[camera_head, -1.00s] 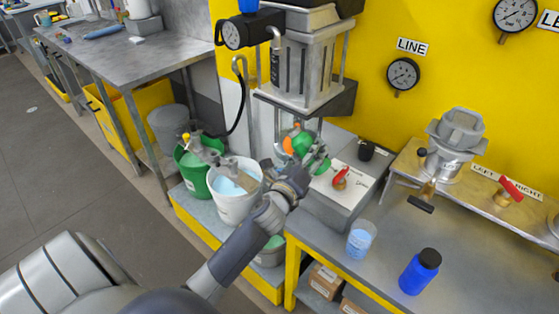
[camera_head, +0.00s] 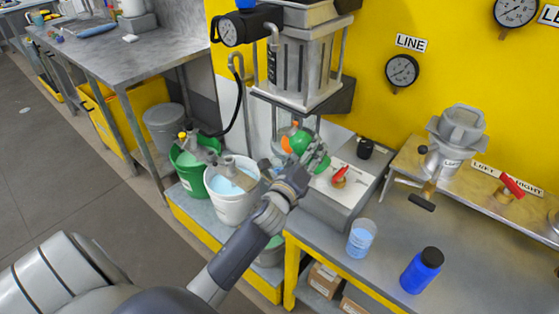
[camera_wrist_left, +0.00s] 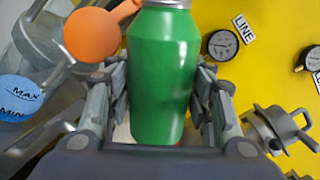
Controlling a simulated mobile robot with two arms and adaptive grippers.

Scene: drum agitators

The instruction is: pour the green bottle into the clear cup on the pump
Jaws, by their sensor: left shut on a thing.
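My left gripper (camera_head: 313,158) is shut on the green bottle (camera_head: 302,141), below the pump head. In the left wrist view the bottle (camera_wrist_left: 163,75) stands between the fingers, its grey neck at the top edge and its mouth out of frame. The tilted wall label there suggests that the bottle leans to the left. A clear cup (camera_head: 279,142) seems to show behind the orange part, partly hidden. In the wrist view a blue area marked MAX and MIN (camera_wrist_left: 18,98) lies left of the bottle, apart from it. No pouring stream is visible. My right gripper is out of view.
An orange round-ended part (camera_wrist_left: 92,34) is close beside the bottle. A white bucket (camera_head: 231,205) and a green bucket (camera_head: 187,172) stand left of my arm. A cup of blue liquid (camera_head: 361,239) and a blue bottle (camera_head: 421,271) stand on the bench at right.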

